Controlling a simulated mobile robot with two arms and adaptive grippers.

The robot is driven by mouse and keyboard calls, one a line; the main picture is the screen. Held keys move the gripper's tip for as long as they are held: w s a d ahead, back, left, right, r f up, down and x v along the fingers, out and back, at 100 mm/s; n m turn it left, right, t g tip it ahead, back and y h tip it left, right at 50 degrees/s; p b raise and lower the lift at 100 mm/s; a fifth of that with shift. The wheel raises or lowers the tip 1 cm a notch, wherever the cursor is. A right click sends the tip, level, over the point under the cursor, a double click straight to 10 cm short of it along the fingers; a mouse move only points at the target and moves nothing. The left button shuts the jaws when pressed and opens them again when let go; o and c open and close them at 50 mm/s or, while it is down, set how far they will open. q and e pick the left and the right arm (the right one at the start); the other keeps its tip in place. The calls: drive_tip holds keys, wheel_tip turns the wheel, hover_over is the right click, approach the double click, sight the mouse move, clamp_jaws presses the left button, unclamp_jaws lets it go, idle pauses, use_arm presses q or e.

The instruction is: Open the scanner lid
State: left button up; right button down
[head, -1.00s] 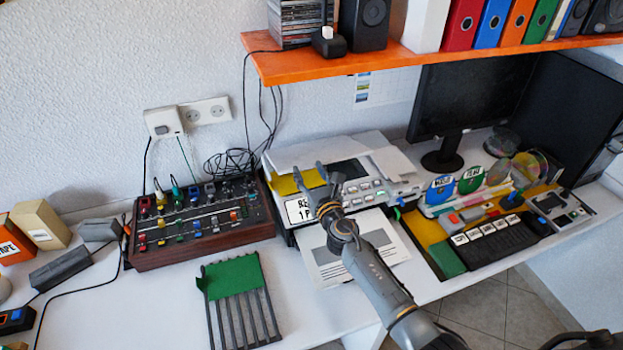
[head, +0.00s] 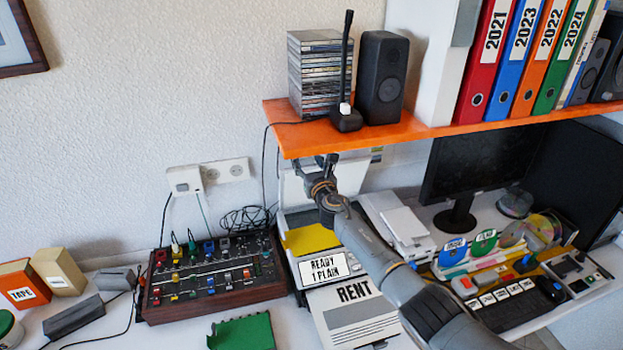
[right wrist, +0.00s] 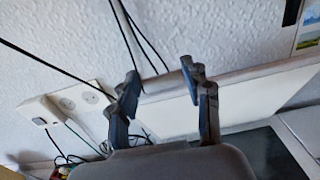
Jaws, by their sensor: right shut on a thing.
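The scanner (head: 289,262) is a light grey machine on the desk under the orange shelf, with a sign reading READY 1 PLAIN at its front. Its white lid (head: 292,188) stands raised at the back, partly hidden by my right arm. My right gripper (head: 322,162) is at the lid's upper edge, just below the shelf. In the right wrist view, the two fingers (right wrist: 162,85) are at the edge of the pale lid panel (right wrist: 235,100), shut on it. My left gripper is not in view.
The orange shelf (head: 400,133) is close above my right gripper, carrying a speaker (head: 381,80) and CD cases (head: 315,75). A mixer (head: 215,280) stands left of the scanner. A monitor (head: 480,165) is to the right. A printed RENT sheet (head: 352,318) lies in front.

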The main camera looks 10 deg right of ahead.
drive_tip(key=shift+w+r, duration=0.95)
drive_tip(key=shift+w, duration=0.25)
drive_tip(key=c, duration=1.1)
unclamp_jaws()
drive_tip(key=o, duration=0.4)
drive_tip(key=shift+o, duration=0.5)
drive_tip(key=shift+s, duration=0.25)
drive_tip(key=shift+f, duration=0.25)
drive_tip(key=shift+s, duration=0.1)
drive_tip(key=s, duration=1.2)
drive_tip(key=shift+d+r, duration=0.15)
drive_tip(key=shift+d, duration=0.05)
